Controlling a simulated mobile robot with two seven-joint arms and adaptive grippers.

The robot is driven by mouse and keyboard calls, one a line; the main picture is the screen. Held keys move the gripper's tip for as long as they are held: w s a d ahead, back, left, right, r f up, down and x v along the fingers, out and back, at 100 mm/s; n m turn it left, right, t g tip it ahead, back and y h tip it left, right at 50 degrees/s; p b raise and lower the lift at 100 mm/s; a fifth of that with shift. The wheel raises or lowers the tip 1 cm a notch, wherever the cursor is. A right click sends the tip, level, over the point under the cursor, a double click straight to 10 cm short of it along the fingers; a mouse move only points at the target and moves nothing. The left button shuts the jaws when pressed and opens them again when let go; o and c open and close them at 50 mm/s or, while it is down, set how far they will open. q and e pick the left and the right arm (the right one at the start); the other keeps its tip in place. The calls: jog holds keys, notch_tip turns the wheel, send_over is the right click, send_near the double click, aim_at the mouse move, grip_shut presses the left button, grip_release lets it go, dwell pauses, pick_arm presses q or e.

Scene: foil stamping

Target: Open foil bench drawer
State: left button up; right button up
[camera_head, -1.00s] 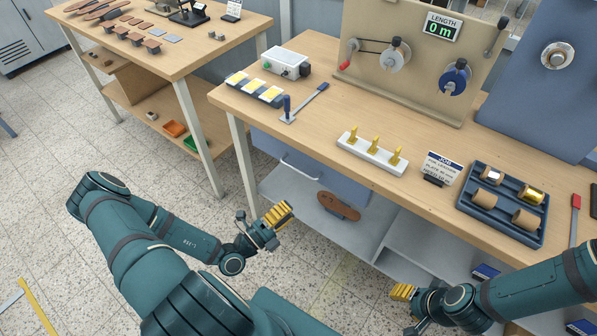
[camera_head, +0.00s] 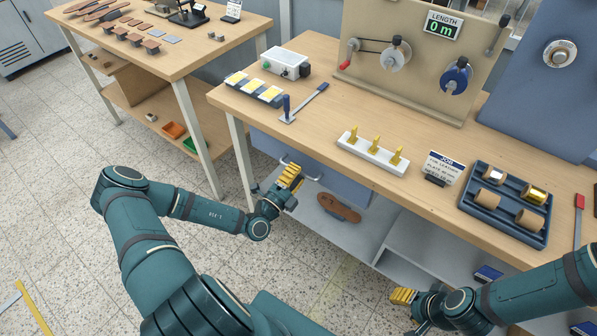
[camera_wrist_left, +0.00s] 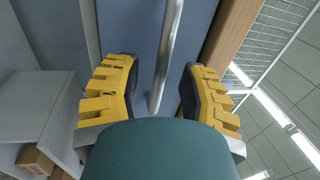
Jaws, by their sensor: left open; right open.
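The foil bench drawer (camera_head: 338,181) has a blue front under the wooden bench top and looks closed. Its metal bar handle (camera_head: 300,166) shows just beyond my left gripper. My left gripper (camera_head: 290,176) has yellow fingers and is open in front of the handle. In the left wrist view the handle (camera_wrist_left: 168,55) runs between the two open fingers (camera_wrist_left: 158,95), apart from both, with the blue drawer front (camera_wrist_left: 135,35) behind it. My right gripper (camera_head: 402,296) is open and empty, low in front of the bench at the right.
The bench top (camera_head: 330,120) edge overhangs the drawer. A lower shelf (camera_head: 315,225) holds a brown sole-shaped piece (camera_head: 338,207). A rack of foil rolls (camera_head: 505,205) stands on the bench at right. Another table (camera_head: 165,55) is at left, with open tiled floor between.

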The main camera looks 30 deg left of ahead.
pick_arm(q)
jog(key=shift+w+r, duration=0.1)
jog(key=shift+w, duration=0.5)
grip_shut()
jog(key=shift+s, duration=0.2)
